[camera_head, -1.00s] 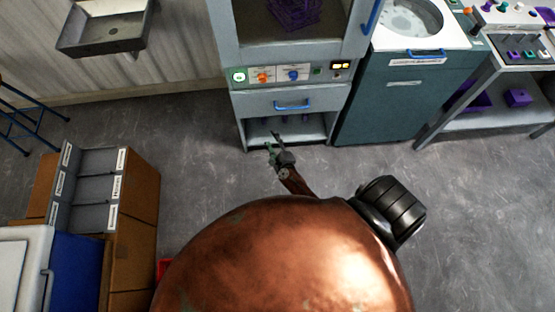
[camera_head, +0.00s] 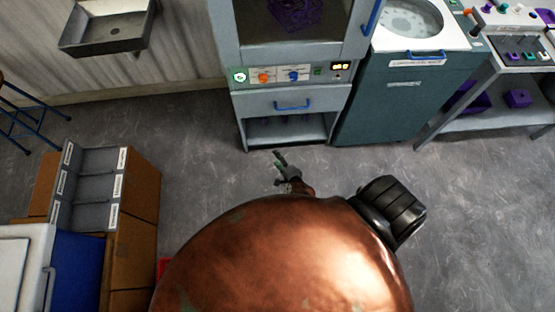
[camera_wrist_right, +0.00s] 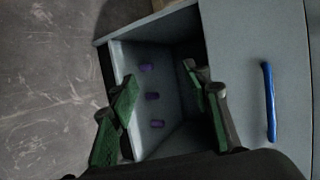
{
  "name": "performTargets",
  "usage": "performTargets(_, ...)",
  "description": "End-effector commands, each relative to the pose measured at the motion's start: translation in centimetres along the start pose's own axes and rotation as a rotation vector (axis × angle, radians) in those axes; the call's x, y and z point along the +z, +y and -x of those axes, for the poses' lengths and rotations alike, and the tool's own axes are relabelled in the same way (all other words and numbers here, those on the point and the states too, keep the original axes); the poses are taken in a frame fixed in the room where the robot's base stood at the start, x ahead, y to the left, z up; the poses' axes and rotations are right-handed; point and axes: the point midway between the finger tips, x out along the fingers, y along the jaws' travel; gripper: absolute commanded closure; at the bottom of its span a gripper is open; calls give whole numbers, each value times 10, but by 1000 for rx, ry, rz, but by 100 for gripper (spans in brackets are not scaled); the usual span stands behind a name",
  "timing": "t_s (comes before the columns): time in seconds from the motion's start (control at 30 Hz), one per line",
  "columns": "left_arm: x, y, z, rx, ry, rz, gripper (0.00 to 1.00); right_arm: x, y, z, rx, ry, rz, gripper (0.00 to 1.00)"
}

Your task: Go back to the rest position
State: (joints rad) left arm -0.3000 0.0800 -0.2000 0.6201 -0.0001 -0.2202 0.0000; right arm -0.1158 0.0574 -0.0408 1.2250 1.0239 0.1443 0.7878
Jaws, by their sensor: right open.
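My right gripper (camera_head: 281,164) is over the floor in front of the grey cabinet (camera_head: 240,106), apart from it. In the right wrist view the two green-padded fingers of this gripper (camera_wrist_right: 163,88) are spread, with nothing held between them. Beyond them is the cabinet's open lower compartment (camera_wrist_right: 122,65), with purple pieces (camera_wrist_right: 152,96) inside. My left gripper is not in view.
The cabinet's drawer has a blue handle (camera_head: 292,106). A teal unit (camera_head: 385,115) stands to its right, then a metal table (camera_head: 480,127). A grey sorting rack (camera_head: 98,190) on brown boxes is at left. Floor (camera_head: 200,150) between is clear.

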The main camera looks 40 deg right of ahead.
Motion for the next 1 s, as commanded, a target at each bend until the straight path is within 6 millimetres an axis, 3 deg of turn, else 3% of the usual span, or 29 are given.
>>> performTargets(0.33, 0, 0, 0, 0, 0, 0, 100, 0, 0, 0, 1, 0, 1, 56)
performTargets(0.47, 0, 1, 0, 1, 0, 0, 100, -2, 23, 8, 43, -12, 81, 56)
performTargets(0.57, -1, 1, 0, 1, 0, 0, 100, -7, 69, 26, 133, -47, 255, 56)
performTargets(0.67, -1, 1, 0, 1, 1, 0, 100, -15, 130, 56, 257, -117, 499, 56)
performTargets(0.8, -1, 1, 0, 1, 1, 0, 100, -32, 216, 112, 432, -260, 848, 56)
performTargets(1.0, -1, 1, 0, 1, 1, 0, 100, -64, 318, 209, 651, -536, 1296, 56)
